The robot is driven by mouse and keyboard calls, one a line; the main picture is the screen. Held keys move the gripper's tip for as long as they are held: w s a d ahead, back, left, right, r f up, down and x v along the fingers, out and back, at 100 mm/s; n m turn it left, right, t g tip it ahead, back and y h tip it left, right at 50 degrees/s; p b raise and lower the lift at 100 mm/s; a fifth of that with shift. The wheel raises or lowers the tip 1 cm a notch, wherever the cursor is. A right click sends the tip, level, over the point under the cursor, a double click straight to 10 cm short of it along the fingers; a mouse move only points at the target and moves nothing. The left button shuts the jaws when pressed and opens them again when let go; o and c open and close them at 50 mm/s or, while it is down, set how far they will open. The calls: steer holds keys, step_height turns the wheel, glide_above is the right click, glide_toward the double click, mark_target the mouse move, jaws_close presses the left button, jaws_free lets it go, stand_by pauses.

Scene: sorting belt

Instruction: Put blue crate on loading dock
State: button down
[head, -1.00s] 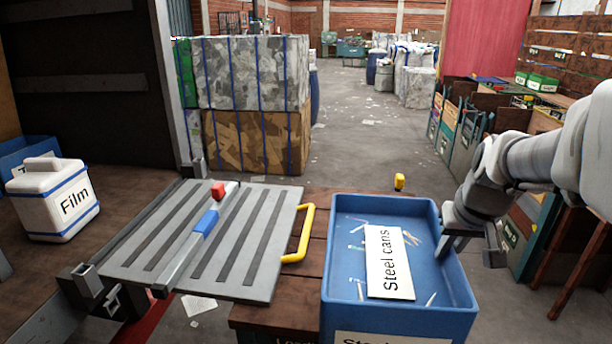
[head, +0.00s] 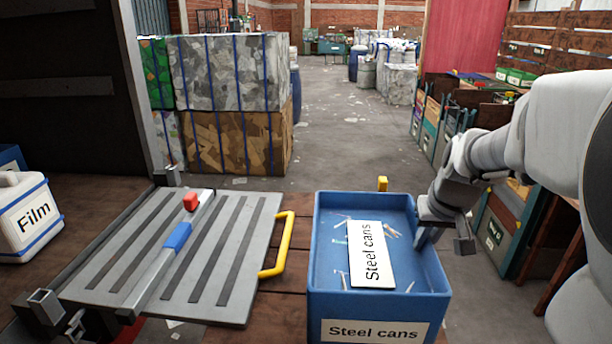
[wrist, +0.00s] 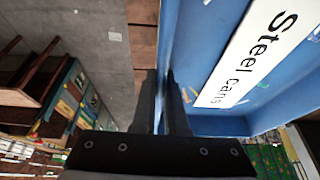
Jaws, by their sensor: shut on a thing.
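The blue crate (head: 330,290) carries a "Steel cans" label on its front and a white "Steel cans" card inside among small scraps. It sits at the middle right of the head view, over a brown wooden surface (head: 290,285). I cannot tell whether its base touches that surface. My gripper (head: 428,222) is shut on the crate's right wall near the far corner. In the wrist view, the fingers (wrist: 163,100) straddle the blue wall (wrist: 172,30). No sign naming a loading dock is readable.
A grey ribbed plate (head: 180,255) with a yellow handle (head: 283,245) lies left of the crate. A white "Film" container (head: 25,215) stands at far left. Bales (head: 230,100) stand behind. Wooden bins (head: 500,220) line the right. Open floor (head: 340,130) lies beyond.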

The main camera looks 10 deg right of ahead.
mark_target(412, 228)
steer(key=w+f, duration=0.1)
steer(key=w, duration=0.2)
steer(key=w+d+f, duration=0.1)
steer(key=w+f, duration=0.1)
steer(key=w, duration=0.1)
steer(key=w+f, duration=0.2)
steer(key=w, duration=0.1)
steer(key=shift+d+p, duration=0.35)
steer(key=shift+d, duration=0.05)
steer(key=shift+f, duration=2.1)
steer(key=c, duration=1)
jaws_free()
steer(key=shift+f, duration=0.15)
steer(key=shift+o, duration=0.2)
steer(key=v, duration=1.2)
steer(key=shift+s, duration=0.1)
